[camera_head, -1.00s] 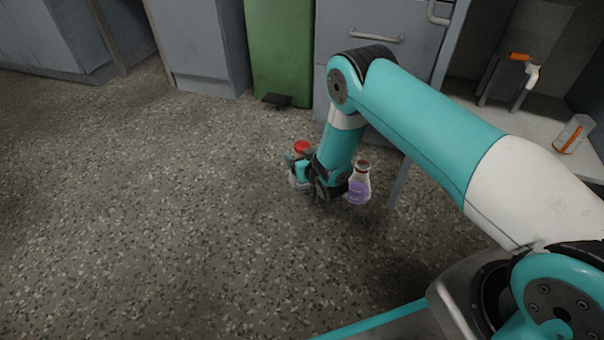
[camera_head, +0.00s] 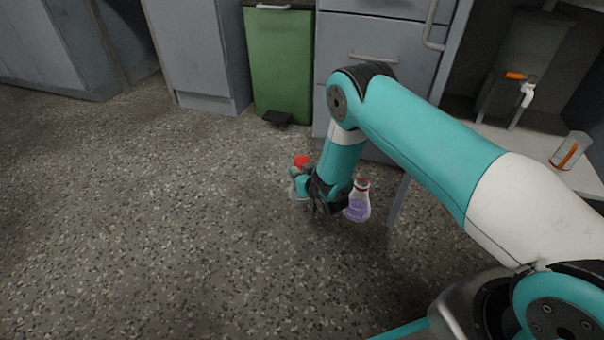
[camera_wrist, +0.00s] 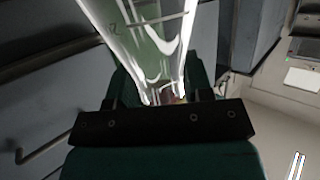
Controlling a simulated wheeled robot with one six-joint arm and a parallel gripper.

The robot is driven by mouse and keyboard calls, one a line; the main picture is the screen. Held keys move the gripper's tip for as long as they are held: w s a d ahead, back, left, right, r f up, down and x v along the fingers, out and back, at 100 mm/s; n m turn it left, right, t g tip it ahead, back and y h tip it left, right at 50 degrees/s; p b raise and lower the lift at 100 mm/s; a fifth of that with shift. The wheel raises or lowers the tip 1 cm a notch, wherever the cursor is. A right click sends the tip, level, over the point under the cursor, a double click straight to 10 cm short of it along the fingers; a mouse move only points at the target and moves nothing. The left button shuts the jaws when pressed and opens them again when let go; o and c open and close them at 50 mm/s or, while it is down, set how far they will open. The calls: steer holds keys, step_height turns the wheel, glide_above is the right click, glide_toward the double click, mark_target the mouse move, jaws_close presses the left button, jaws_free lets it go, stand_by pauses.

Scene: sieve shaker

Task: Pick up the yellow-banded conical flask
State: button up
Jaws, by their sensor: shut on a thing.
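My gripper (camera_head: 301,182) is low over the floor and shut on a clear conical flask with a red cap (camera_head: 301,161). Much of this flask is hidden by the jaws and wrist in the head view. In the wrist view the clear glass (camera_wrist: 145,30) narrows down to the jaws (camera_wrist: 165,100). No yellow band can be made out clearly. A second red-capped conical flask (camera_head: 357,206), with purple liquid, shows just right of my wrist and looks slightly tilted. What supports it is not clear.
A green pedal bin (camera_head: 280,70) and grey cabinets (camera_head: 205,60) line the back. A counter at the right holds an orange-banded container (camera_head: 570,150) and a vessel with an orange-handled tap (camera_head: 528,85). The speckled floor (camera_head: 130,220) at left is clear.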

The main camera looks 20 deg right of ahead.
step_height(320, 180, up, 24)
steer(key=p, duration=1.5)
steer(key=shift+f, duration=0.15)
